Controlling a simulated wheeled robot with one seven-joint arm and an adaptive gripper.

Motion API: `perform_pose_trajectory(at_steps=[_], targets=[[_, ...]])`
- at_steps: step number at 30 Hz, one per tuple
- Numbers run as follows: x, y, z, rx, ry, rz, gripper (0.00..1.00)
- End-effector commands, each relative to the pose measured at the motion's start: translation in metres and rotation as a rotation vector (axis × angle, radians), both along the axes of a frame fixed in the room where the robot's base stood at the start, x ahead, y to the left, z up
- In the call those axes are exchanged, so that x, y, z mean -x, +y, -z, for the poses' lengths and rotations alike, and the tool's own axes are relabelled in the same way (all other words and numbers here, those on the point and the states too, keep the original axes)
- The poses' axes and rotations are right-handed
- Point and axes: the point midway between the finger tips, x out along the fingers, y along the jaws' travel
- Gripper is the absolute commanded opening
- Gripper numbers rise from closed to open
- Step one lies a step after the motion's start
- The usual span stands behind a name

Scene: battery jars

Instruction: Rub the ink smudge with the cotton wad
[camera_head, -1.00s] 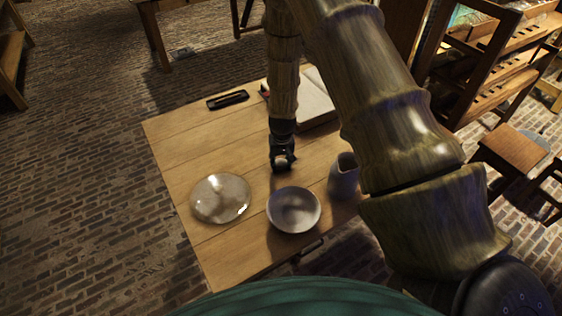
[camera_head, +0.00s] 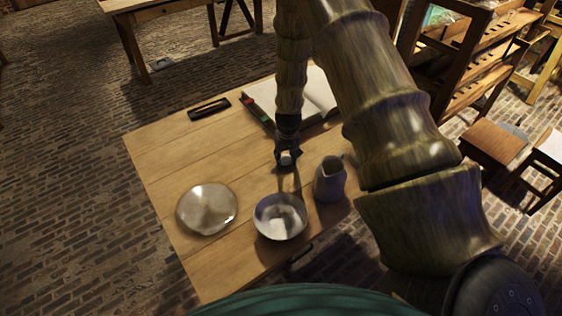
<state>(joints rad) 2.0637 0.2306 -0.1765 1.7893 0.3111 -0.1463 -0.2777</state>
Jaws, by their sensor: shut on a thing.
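My gripper (camera_head: 286,158) points down over the middle of the wooden table, between the bowl and the open book. It is shut on a small whitish thing at its fingertips, which looks like the cotton wad (camera_head: 285,161). I cannot tell whether the wad touches the tabletop. I cannot make out the ink smudge; my arm hides part of the table and the book (camera_head: 320,92).
A round shiny plate (camera_head: 207,209) and a bowl (camera_head: 280,217) stand near the front of the table (camera_head: 165,165). A grey jug (camera_head: 330,179) is right of my gripper. A dark tray (camera_head: 209,108) lies at the back left. The left middle is clear.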

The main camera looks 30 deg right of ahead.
Motion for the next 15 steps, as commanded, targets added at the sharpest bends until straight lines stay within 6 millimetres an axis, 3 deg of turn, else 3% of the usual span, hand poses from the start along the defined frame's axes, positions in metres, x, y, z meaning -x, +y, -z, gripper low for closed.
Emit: perform_pose_trajectory(at_steps=[2, 6, 15], targets=[[0.0, -0.006, 0.003, 0.0, 0.001, -0.001, 0.15], [-0.003, -0.005, -0.022, 0.0, -0.002, -0.004, 0.15], [-0.002, -0.004, -0.046, -0.001, 0.001, -0.006, 0.15]])
